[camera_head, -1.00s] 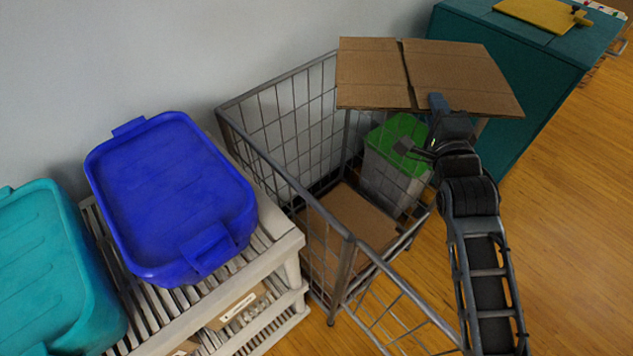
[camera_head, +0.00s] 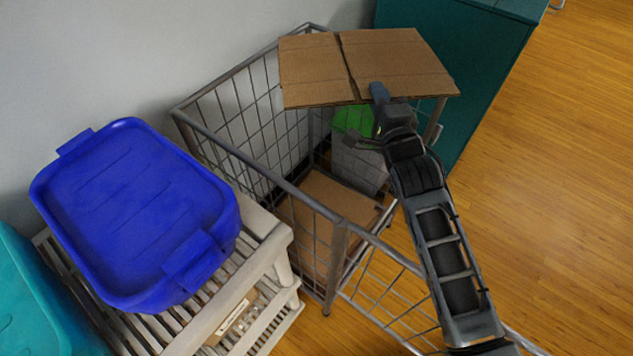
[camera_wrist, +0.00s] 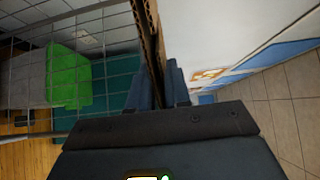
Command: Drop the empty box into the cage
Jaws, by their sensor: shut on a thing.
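My gripper (camera_head: 378,105) is shut on the near edge of the empty box (camera_head: 400,62), a brown cardboard piece with a seam across it. The box is held roughly flat, high at the back right of the cage, and overlaps its far rim in the picture. In the wrist view the box (camera_wrist: 153,45) shows edge-on between the fingers (camera_wrist: 160,88). The cage (camera_head: 250,160) is grey wire mesh with an open top. Another brown cardboard piece (camera_head: 335,195) lies low inside it. The exact height of the held box above the rim cannot be told.
A white bin with a green lid (camera_head: 352,119) stands in the cage's back right, partly hidden by the held box; its lid (camera_wrist: 68,78) shows in the wrist view. A blue tote (camera_head: 140,210) sits on a slatted rack (camera_head: 255,265) at left. A teal cabinet (camera_head: 480,60) stands behind.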

